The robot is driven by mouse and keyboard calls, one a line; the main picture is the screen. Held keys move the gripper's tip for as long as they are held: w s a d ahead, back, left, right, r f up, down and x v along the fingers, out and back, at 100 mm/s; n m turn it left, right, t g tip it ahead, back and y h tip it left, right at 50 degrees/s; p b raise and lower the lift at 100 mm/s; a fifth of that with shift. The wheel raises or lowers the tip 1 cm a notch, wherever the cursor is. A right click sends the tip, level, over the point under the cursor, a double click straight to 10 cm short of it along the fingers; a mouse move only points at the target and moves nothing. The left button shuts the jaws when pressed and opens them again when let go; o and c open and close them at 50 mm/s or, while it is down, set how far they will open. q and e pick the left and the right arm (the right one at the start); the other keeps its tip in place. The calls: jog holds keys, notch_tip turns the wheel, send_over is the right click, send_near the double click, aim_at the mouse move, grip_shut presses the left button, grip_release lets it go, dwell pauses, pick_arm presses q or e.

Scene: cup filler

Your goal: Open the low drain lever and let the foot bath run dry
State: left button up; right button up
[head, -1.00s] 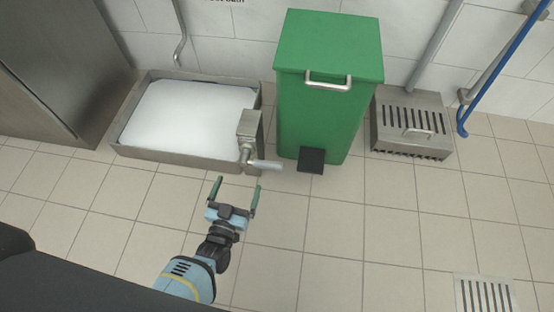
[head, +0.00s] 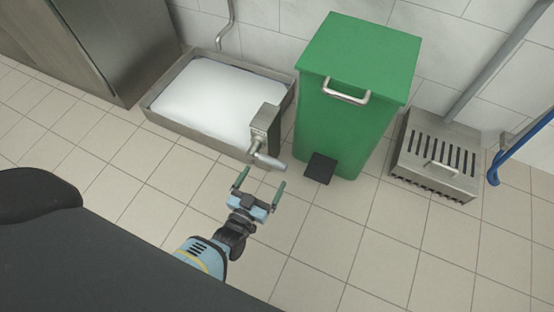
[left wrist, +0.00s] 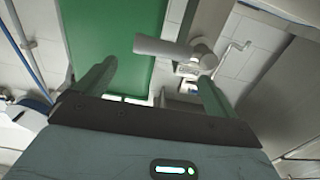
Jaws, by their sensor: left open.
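The foot bath (head: 180,122) is a low steel tray on the floor, filled with whitish liquid (head: 215,98). A metal drain box stands at its right front corner, and the grey drain lever (head: 270,162) sticks out from it to the right, roughly level. The lever also shows in the left wrist view (left wrist: 160,47), ahead of the fingers. My left gripper (head: 260,182) is open and empty, with its green fingertips just in front of and below the lever in the head view. I see no contact with it. My right gripper is not in view.
A green pedal bin (head: 350,110) stands right of the bath, its black pedal (head: 320,168) close to the lever's end. A slotted steel box (head: 436,155) and a blue hose (head: 520,148) are further right. A steel cabinet (head: 120,45) stands left. The tiled floor in front is clear.

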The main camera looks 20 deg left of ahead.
aim_at(273, 163)
pick_arm(q)
jog(key=shift+w+d+b, duration=0.1)
jog(key=shift+w+b, duration=1.65)
jog(key=shift+w, duration=2.15)
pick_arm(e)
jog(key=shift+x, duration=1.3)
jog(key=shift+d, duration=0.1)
pick_arm(q)
jog(key=c, duration=1.4)
jog(key=shift+s, duration=0.1)
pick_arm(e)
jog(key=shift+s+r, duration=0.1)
